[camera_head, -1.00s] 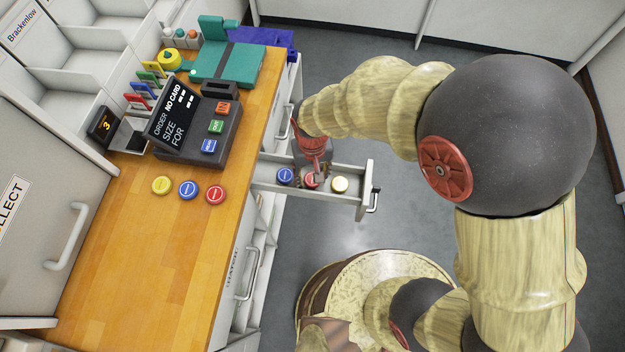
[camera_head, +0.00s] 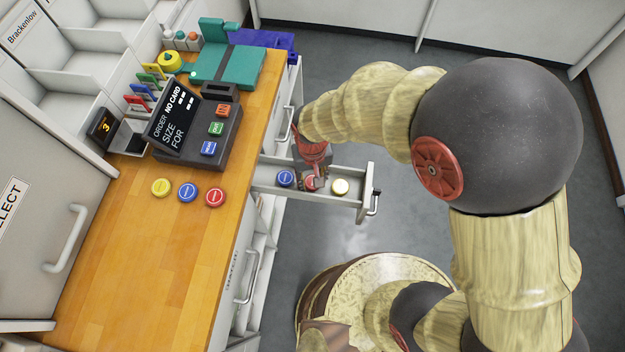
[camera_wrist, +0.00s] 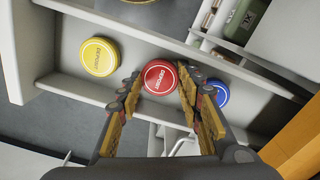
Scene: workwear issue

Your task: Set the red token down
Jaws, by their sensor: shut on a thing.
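A red token (camera_wrist: 160,77) lies between the fingertips of my gripper (camera_wrist: 158,88) in the wrist view, inside the open drawer. Its face shows white lettering that looks like "DEPOSIT". My gripper is shut on it. In the head view my gripper (camera_head: 313,172) reaches down into the drawer (camera_head: 362,184), and the red token (camera_head: 309,182) is partly hidden by it. I cannot tell whether the token touches the drawer floor. A blue token (camera_head: 285,178) and a yellow token (camera_head: 340,187) lie in the drawer on either side of it.
On the wooden counter (camera_head: 150,255) lie another yellow token (camera_head: 160,187), blue token (camera_head: 187,192) and red token (camera_head: 215,197). A dark terminal (camera_head: 205,130) with buttons stands behind them. The drawer walls stand close around my gripper. The front of the counter is bare.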

